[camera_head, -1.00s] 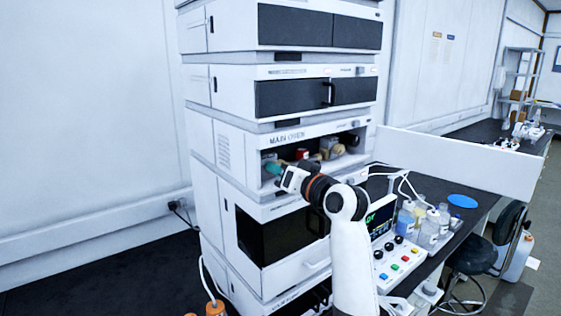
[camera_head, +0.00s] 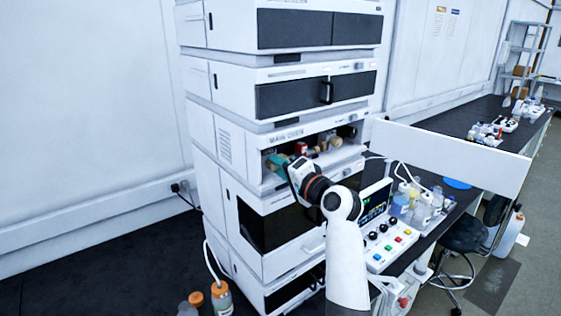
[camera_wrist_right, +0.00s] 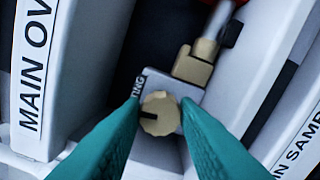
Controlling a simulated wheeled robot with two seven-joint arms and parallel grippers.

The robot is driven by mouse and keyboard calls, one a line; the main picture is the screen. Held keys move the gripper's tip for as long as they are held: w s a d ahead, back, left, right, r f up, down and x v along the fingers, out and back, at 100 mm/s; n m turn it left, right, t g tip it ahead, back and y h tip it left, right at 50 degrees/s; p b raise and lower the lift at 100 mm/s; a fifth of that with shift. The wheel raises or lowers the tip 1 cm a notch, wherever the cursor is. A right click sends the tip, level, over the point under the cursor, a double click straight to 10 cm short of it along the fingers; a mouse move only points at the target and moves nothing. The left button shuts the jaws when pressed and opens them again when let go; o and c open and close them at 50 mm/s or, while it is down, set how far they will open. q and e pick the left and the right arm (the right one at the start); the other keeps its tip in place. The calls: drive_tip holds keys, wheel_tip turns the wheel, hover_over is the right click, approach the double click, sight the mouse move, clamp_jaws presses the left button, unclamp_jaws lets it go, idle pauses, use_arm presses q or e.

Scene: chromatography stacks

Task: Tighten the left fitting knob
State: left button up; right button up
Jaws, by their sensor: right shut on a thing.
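The fitting knob (camera_wrist_right: 159,113) is a round brass-coloured knob with a dark slot mark, on a pale metal block in the right wrist view. The teal fingertips of my right gripper (camera_wrist_right: 160,106) are on its two sides, shut on it. In the head view my right gripper (camera_head: 279,165) reaches into the left part of the open main oven bay (camera_head: 276,153); the knob cannot be made out there. A brass fitting (camera_wrist_right: 191,66) with a metal tube sits above the knob in the wrist view. My left gripper is not in view.
Beige cylinders (camera_head: 322,145) and a red part (camera_head: 302,148) lie further right in the bay. A control panel (camera_head: 392,245) with coloured buttons and a tray of bottles stand to the right. An orange-capped bottle (camera_head: 221,297) is at the lower left.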

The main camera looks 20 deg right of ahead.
drive_tip(key=shift+f, duration=0.1)
idle(0.5)
drive_tip(key=o, duration=1)
drive_tip(key=shift+f, duration=0.1)
